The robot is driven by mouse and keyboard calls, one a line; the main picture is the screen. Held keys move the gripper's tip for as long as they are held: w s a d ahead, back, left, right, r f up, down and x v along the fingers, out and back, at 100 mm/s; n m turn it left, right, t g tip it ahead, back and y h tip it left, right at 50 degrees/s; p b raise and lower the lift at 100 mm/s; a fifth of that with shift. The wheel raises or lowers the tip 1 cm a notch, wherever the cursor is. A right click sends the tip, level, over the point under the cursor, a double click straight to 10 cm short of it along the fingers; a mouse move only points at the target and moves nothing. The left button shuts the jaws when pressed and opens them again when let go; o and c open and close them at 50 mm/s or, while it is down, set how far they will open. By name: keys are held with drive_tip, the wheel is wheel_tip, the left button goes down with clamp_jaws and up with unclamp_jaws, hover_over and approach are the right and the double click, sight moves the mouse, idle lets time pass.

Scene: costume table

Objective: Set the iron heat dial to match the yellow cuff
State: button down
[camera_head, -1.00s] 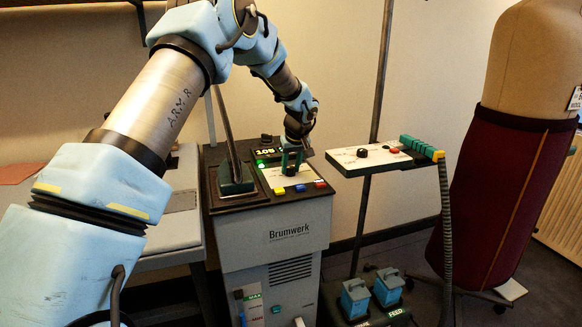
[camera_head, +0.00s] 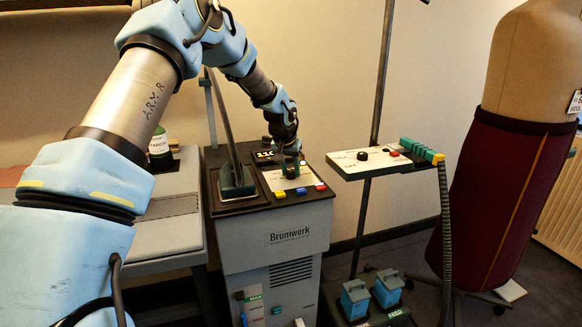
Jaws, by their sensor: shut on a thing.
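The Brumwerk unit (camera_head: 283,235) stands in the middle, with a white control panel (camera_head: 308,181) on its top. My gripper (camera_head: 290,172) points down onto this panel and is shut on a small part there, apparently the heat dial. The fingers hide the dial, so its pointer and setting cannot be read. A yellow cuff (camera_head: 438,159) sits at the top of a ribbed hose on the right.
Yellow, blue and red buttons (camera_head: 300,191) line the panel's front edge, close to my gripper. A raised side board (camera_head: 380,162) with a black knob stands right on a pole. A green bottle (camera_head: 160,148) stands on the left table. A dress form (camera_head: 515,150) is far right.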

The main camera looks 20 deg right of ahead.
drive_tip(key=m+p, duration=0.1)
drive_tip(key=m, duration=0.1)
drive_tip(key=m+g+h+p, duration=0.1)
drive_tip(key=m, duration=0.1)
drive_tip(key=shift+w+a+r+m, duration=0.15)
drive_tip(key=shift+w+m, duration=0.05)
drive_tip(key=shift+m, duration=0.1)
drive_tip(key=m+g+p, duration=0.1)
drive_tip(key=m, duration=0.2)
drive_tip(key=shift+m+g+h, duration=0.3)
drive_tip(key=shift+m+g, duration=0.1)
drive_tip(key=m, duration=0.1)
drive_tip(key=m+g, duration=0.1)
drive_tip(key=m, duration=0.1)
drive_tip(key=shift+w+f+m, duration=0.15)
drive_tip(key=shift+f+m, duration=0.05)
drive_tip(key=shift+m, duration=0.1)
drive_tip(key=m+g, duration=0.1)
drive_tip(key=m, duration=0.1)
drive_tip(key=m+g+b, duration=0.1)
drive_tip(key=m, duration=0.1)
drive_tip(key=shift+w+m+y, duration=0.1)
drive_tip(key=shift+m+y, duration=0.2)
drive_tip(key=shift+y, duration=0.1)
drive_tip(key=c, duration=0.5)
unclamp_jaws()
